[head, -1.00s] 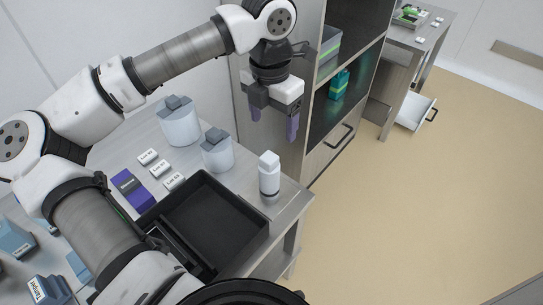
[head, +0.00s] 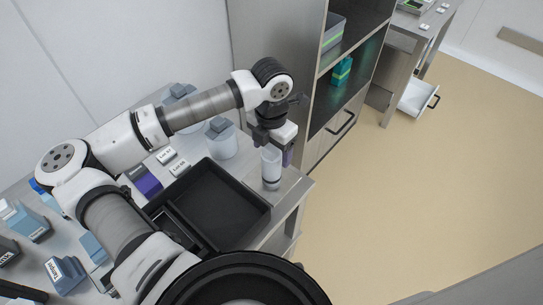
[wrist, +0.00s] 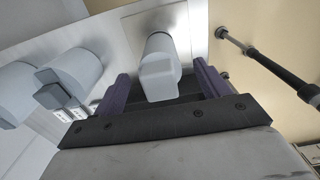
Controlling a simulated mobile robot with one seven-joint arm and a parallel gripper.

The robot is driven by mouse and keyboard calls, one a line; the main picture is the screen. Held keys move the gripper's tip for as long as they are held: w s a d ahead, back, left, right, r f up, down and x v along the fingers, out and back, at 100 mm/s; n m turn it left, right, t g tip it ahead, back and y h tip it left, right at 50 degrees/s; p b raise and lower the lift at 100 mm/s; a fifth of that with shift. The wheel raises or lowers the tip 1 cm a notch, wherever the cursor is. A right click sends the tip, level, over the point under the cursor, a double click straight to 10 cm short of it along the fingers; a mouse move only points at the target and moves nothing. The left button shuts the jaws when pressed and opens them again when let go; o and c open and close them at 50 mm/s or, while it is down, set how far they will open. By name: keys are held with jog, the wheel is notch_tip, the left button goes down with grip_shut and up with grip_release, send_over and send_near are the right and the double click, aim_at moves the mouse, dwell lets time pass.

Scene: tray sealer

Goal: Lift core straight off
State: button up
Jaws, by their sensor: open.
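A white cylinder with a squared top, which I take to be the core (head: 271,170), stands upright near the right corner of the steel table. My gripper (head: 276,150) is directly above it with the purple fingers pointing down. In the wrist view the white piece (wrist: 158,78) lies between the two open fingers of my gripper (wrist: 162,84), with a gap visible on each side. The gripper hides its top in the head view, and I cannot tell whether either finger touches it.
A black tray (head: 238,190) lies just left of the white piece. Grey-topped white canisters (head: 222,146) stand behind it, with a purple box (head: 145,181) and label cards (head: 166,156) further left. A shelf cabinet (head: 312,120) rises close behind my gripper.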

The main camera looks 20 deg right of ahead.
jog(key=shift+f, duration=0.65)
jog(key=c, duration=1.1)
jog(key=shift+r, duration=0.1)
